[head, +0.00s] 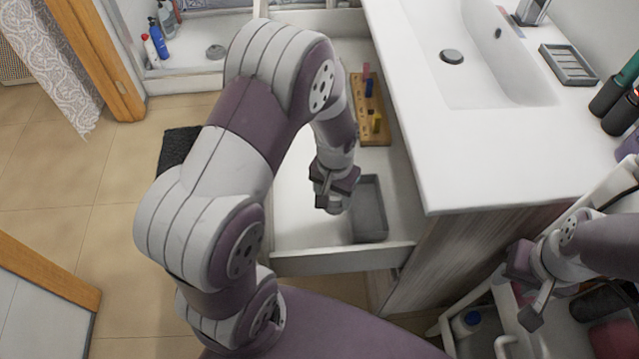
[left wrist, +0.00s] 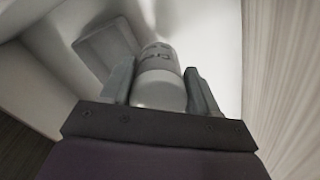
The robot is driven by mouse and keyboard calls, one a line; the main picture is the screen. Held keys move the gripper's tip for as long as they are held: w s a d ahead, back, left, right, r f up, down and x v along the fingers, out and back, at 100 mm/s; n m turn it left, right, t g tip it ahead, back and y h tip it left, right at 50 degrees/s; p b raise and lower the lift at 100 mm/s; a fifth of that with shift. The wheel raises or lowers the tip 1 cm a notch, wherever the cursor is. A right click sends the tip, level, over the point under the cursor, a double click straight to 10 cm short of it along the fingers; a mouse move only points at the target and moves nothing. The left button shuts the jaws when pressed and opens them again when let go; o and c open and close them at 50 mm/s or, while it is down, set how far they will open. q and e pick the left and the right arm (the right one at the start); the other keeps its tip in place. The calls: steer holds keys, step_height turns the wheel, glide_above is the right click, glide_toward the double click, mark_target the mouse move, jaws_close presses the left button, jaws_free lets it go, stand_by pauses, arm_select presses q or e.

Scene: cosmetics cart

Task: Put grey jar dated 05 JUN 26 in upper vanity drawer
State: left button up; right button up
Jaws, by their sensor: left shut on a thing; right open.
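The vanity drawer (head: 340,260) is pulled open beside the sink counter. My left gripper (head: 333,203) is inside the drawer's outline, beside a grey tray. In the left wrist view, my left gripper (left wrist: 163,95) is shut on a pale grey jar (left wrist: 160,78) with dark print on its upper part. I cannot read the print as a date. The jar is hidden in the head view by the gripper and arm. My right gripper (head: 530,290) is open over the cart at the lower right.
The drawer holds a grey rectangular tray (head: 369,210) and a wooden board with coloured pieces (head: 371,130). Bare white drawer floor lies left of the tray. The sink counter (head: 440,165) borders the drawer's right. The cart (head: 480,325) carries several bottles.

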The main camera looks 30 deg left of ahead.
arm_select(q)
steer(key=a+f, duration=0.1)
steer(key=f, duration=0.1)
steer(key=a+f+b, duration=0.1)
steer(key=a+f, duration=0.1)
steer(key=a+f+b, duration=0.1)
steer(key=a+f, duration=0.1)
steer(key=shift+a+f, duration=0.2)
steer(key=shift+f, duration=0.2)
steer(key=shift+w+f, duration=0.15)
steer(key=shift+f, duration=0.2)
steer(key=shift+r, duration=0.1)
